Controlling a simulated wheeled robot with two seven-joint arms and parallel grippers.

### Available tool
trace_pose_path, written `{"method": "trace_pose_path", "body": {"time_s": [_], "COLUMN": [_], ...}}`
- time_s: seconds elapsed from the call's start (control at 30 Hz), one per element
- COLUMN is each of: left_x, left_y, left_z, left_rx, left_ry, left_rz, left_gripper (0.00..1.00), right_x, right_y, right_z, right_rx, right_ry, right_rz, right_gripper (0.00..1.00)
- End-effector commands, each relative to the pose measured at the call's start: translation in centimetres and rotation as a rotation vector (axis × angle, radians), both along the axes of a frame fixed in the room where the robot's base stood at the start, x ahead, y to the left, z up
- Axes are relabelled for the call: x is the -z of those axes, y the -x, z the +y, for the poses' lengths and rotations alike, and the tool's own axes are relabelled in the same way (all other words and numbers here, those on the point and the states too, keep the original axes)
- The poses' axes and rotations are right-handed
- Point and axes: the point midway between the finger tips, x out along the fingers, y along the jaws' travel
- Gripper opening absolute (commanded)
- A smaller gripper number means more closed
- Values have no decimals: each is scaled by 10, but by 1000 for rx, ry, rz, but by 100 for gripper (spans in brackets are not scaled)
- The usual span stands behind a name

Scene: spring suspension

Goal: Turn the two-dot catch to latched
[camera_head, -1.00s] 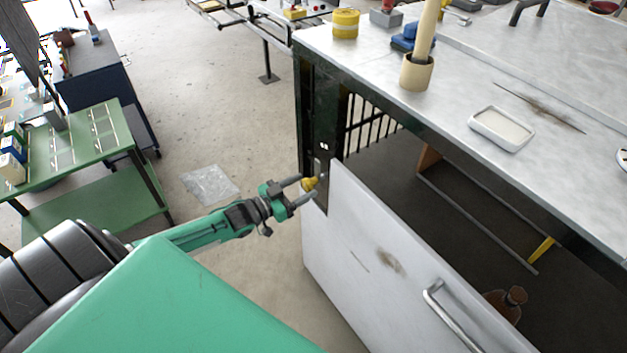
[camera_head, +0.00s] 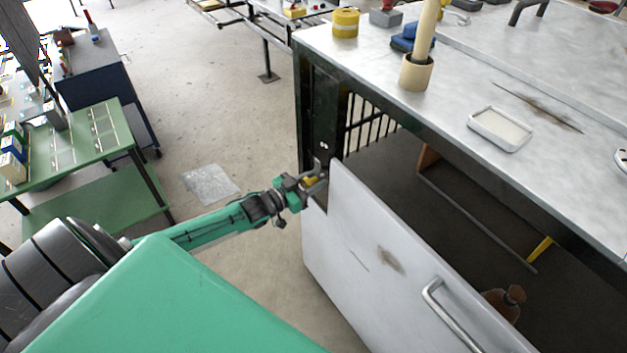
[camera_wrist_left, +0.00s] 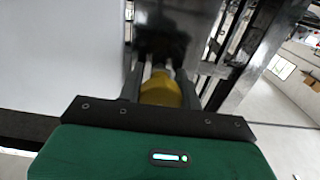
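The two-dot catch has a dark plate (camera_head: 323,140) on the front post of the bench, with small white dots, and a yellow knob (camera_head: 310,181) below them. My left gripper (camera_head: 316,176) is at the knob, with one finger on each side. In the left wrist view the yellow knob (camera_wrist_left: 160,91) fills the gap between the two grey fingers (camera_wrist_left: 162,85), which appear shut on it. The fingers hide part of the knob and the catch behind it. My right gripper is not in view.
The white panel (camera_head: 400,275) with a bar handle (camera_head: 450,315) stands just right of the catch. The bench top (camera_head: 470,90) is above, with a cream post in a cup (camera_head: 416,72) and a white tray (camera_head: 500,129). A green table (camera_head: 75,150) stands at left.

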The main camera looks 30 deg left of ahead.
Motion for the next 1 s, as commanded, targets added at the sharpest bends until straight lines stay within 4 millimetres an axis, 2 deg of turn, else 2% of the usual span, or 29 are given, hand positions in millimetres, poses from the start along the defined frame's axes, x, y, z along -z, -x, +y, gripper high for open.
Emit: {"method": "trace_pose_path", "body": {"time_s": [0.03, 0.07, 0.47, 0.67, 1.0], "left_x": [0, 0, 0, 0, 0], "left_y": [0, 0, 0, 0, 0], "left_z": [0, 0, 0, 0, 0], "left_rx": [0, 0, 0, -1, -1], "left_ry": [0, 0, -58, -176, -468], "left_rz": [0, 0, -24, -73, -194], "left_gripper": [6, 0, 0, 0, 0], "right_x": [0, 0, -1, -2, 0], "right_y": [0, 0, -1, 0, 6], "right_z": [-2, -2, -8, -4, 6], "right_rx": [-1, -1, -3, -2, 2], "right_ry": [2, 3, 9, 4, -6], "right_rz": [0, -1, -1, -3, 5], "right_gripper": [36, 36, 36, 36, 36]}}
